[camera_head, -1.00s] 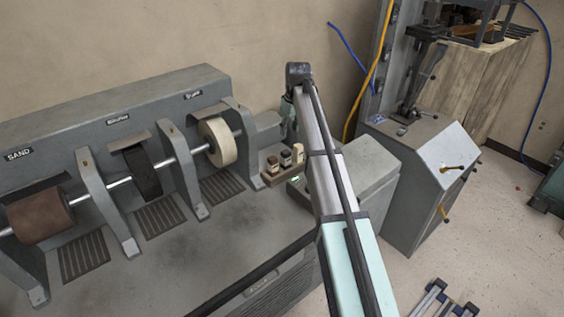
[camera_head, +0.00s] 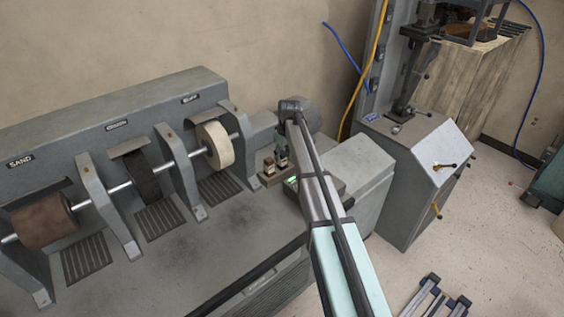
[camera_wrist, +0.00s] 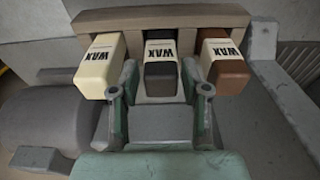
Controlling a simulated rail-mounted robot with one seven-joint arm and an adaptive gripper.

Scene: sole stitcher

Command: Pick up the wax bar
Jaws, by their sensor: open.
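Three wax bars stand side by side in a wooden rack (camera_wrist: 160,20) in the wrist view: a cream bar (camera_wrist: 96,68), a black bar (camera_wrist: 160,78) and a brown bar (camera_wrist: 226,68). Each has a pale label reading WAX. My gripper (camera_wrist: 160,84) is open and empty, its two fingers on either side of the black bar in the picture. I cannot tell whether the fingers touch it. In the head view the rack (camera_head: 268,182) sits at the right end of the machine, partly hidden by my arm.
The grey finishing machine (camera_head: 200,240) fills the left, with a sanding drum (camera_head: 42,222), a dark brush (camera_head: 142,177) and a cream buffing wheel (camera_head: 215,146) on its shaft. A grey rounded housing (camera_wrist: 50,115) lies left of my gripper. A wall stands behind.

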